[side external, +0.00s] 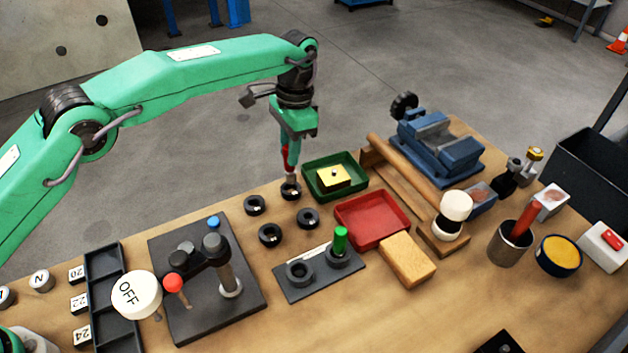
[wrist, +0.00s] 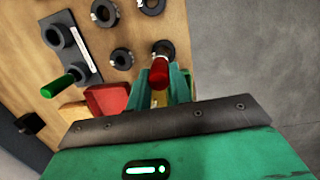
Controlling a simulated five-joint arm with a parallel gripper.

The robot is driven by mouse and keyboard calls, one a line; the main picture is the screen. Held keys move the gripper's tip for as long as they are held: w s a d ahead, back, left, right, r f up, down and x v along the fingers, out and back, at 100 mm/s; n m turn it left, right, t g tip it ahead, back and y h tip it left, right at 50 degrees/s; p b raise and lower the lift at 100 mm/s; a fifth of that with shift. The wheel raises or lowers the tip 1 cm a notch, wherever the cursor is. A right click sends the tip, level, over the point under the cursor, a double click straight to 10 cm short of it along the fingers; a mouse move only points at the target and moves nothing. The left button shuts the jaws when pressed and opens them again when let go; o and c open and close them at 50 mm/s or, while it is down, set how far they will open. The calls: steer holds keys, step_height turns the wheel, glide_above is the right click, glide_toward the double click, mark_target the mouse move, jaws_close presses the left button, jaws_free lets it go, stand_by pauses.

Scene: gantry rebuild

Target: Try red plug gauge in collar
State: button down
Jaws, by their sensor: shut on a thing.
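My gripper (side external: 289,148) is shut on the red plug gauge (side external: 286,160), pointing down at the bench's far edge. In the wrist view, the red plug gauge (wrist: 159,73) sits between my green fingers (wrist: 164,88). Its pale lower end is at the opening of a black collar (side external: 291,191), which also shows in the wrist view (wrist: 164,48). I cannot tell how deep the end is in the collar. Several more black collars, such as one (side external: 308,218) nearby, lie on the bench. A dark holder plate (side external: 322,285) has two round sockets; a green plug gauge (side external: 341,239) stands in one, the other is empty.
A green tray (side external: 312,166) with a yellow block (side external: 334,176) stands close to the right of the collar. A red tray (side external: 350,238), a tan block (side external: 407,259) and a blue vise (side external: 440,147) are farther right. A black lever fixture (side external: 205,265) stands at left.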

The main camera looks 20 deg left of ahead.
steer(key=shift+f, duration=1.4)
stand_by(1.6)
steer(key=shift+r, duration=0.2)
steer(key=shift+r, duration=2.85)
steer(key=shift+f, duration=0.25)
steer(key=shift+f, duration=2.3)
